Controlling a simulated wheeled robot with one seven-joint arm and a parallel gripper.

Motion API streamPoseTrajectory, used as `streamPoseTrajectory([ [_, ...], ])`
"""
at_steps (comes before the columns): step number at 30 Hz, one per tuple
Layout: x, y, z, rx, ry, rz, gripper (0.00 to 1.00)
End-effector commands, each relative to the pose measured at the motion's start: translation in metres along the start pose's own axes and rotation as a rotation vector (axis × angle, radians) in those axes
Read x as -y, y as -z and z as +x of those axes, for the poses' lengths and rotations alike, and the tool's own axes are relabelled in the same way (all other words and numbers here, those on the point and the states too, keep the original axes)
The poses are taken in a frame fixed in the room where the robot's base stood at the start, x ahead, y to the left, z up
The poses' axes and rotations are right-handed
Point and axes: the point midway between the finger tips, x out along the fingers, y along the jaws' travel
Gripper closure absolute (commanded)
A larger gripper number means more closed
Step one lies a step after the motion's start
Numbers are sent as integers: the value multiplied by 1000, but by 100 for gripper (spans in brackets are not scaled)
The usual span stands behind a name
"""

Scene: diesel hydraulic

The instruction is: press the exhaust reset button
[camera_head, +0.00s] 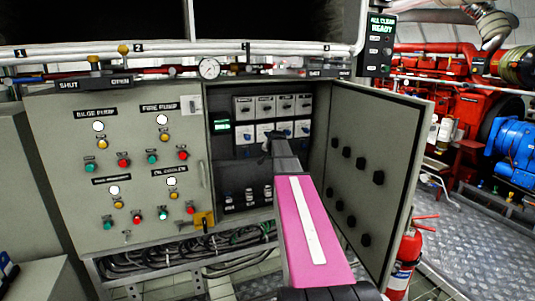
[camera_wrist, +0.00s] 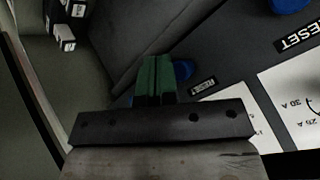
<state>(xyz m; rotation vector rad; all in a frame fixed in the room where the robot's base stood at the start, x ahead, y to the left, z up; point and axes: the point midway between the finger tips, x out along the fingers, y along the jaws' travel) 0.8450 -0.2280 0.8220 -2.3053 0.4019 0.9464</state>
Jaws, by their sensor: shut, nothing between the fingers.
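My gripper (camera_wrist: 156,62) is shut and empty, its green fingers pressed together in the wrist view. A blue button (camera_wrist: 183,70) sits just behind and right of the fingertips, partly hidden by them, with a RESET label (camera_wrist: 203,87) beside it. I cannot tell whether the fingers touch it. A second blue button (camera_wrist: 290,4) with its own RESET label (camera_wrist: 300,37) is at the upper right. No exhaust label is readable, so I cannot tell which button is the exhaust one. In the head view my gripper (camera_head: 268,142) reaches inside the open cabinet at the lower row of white units (camera_head: 302,128).
The open cabinet door (camera_head: 370,180) stands close right of my arm. The closed panel (camera_head: 135,180) with lamps and buttons is at the left. Pipes (camera_head: 270,47) run above, cables (camera_head: 180,262) below. A fire extinguisher (camera_head: 404,262) stands beyond the door.

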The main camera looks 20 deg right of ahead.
Motion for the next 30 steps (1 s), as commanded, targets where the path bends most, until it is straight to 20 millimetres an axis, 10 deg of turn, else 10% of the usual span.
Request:
streamPoseTrajectory([
  [30, -25, -25, -35, 0, 0, 0, 100],
])
